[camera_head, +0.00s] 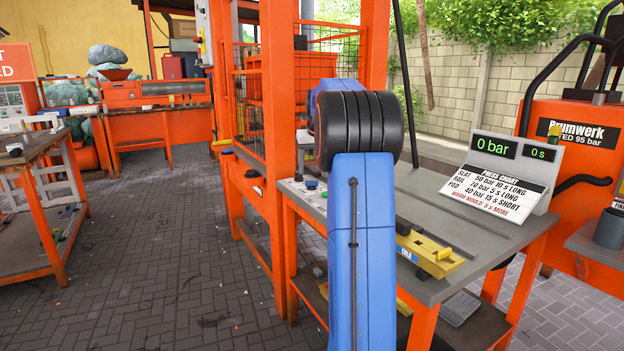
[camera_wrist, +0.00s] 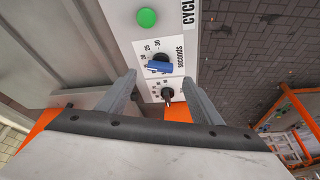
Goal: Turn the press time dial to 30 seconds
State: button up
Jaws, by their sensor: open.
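The press time dial (camera_wrist: 159,67) is a blue knob on a white plate marked "seconds". Numbers including 25 and 30 show along its far side; I cannot tell which mark it points to. My gripper (camera_wrist: 158,79) is open, its two grey fingers on either side of the panel strip around the dial. I cannot tell whether they touch anything. A second dial with a black knob (camera_wrist: 167,94) lies nearer, between the fingers. In the head view my blue arm hides the gripper and dials.
A green button (camera_wrist: 147,17) lies beyond the dial, with lettering starting "CYCL" beside it. In the head view, the display (camera_head: 512,152) reads 0 bar and 0 s above a press chart (camera_head: 487,192). Orange press posts (camera_head: 281,130) stand close to my arm.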

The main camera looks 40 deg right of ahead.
aim_at(312, 181)
jog(key=shift+x, duration=2.9)
jog(key=c, duration=1.1)
